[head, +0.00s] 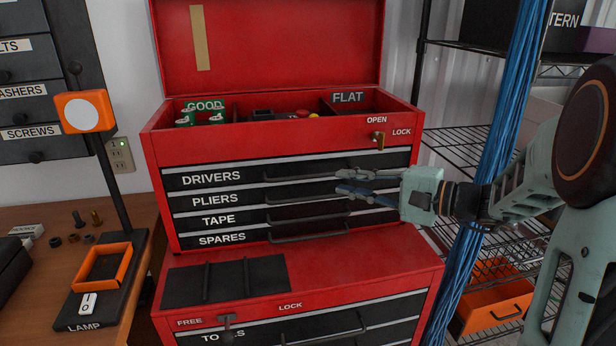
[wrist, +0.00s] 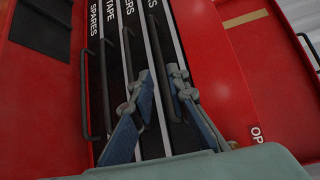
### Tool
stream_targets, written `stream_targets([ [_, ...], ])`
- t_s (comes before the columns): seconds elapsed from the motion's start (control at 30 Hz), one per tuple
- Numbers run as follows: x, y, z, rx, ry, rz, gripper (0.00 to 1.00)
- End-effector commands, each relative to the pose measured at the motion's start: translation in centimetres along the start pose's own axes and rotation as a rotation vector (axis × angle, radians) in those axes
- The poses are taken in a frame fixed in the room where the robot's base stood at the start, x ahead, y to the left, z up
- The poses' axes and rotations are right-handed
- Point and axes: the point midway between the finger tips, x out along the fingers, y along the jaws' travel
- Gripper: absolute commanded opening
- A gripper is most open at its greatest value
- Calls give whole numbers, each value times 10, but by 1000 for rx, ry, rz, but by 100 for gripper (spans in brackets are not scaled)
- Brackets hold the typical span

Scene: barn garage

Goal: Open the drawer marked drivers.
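The drawer marked DRIVERS (head: 225,176) is the top one in the red tool chest's upper box, and it looks shut. Its dark bar handle (head: 300,175) runs across the front. In the wrist view the drawer fronts run upright, with the DRIVERS front (wrist: 158,22) furthest right. My gripper (head: 342,182) is open at the right part of the DRIVERS and PLIERS fronts, its fingers pointing left. In the wrist view its two fingertips (wrist: 157,72) are apart, around the line of the DRIVERS handle. I cannot tell whether they touch it.
Drawers marked PLIERS (head: 215,199), TAPE (head: 218,220) and SPARES (head: 222,239) lie below, each with a bar handle. A brass latch (head: 379,140) sits by the words OPEN and LOCK. A lamp (head: 84,111) stands left. Blue cables (head: 497,150) and wire shelving are right.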

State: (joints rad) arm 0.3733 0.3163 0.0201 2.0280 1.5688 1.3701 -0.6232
Motion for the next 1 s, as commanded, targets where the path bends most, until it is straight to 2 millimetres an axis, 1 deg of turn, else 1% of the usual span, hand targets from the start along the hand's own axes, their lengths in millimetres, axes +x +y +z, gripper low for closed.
stream_targets([
  [0.03, 9, -1, 2, 0, -6, 1, 15],
  [0.3, 61, 0, 2, 0, -5, 2, 15],
  [0.4, 76, 0, 1, 0, -4, 3, 15],
  [0.5, 88, 0, 2, -2, -4, 4, 15],
  [0.67, 96, 1, 1, -1, -1, 3, 15],
  [0.9, 97, 1, 1, -1, -1, 4, 15],
  [0.93, 97, 1, 1, -1, -1, 4, 14],
  [1.0, 97, 1, 1, -1, -1, 4, 6],
])
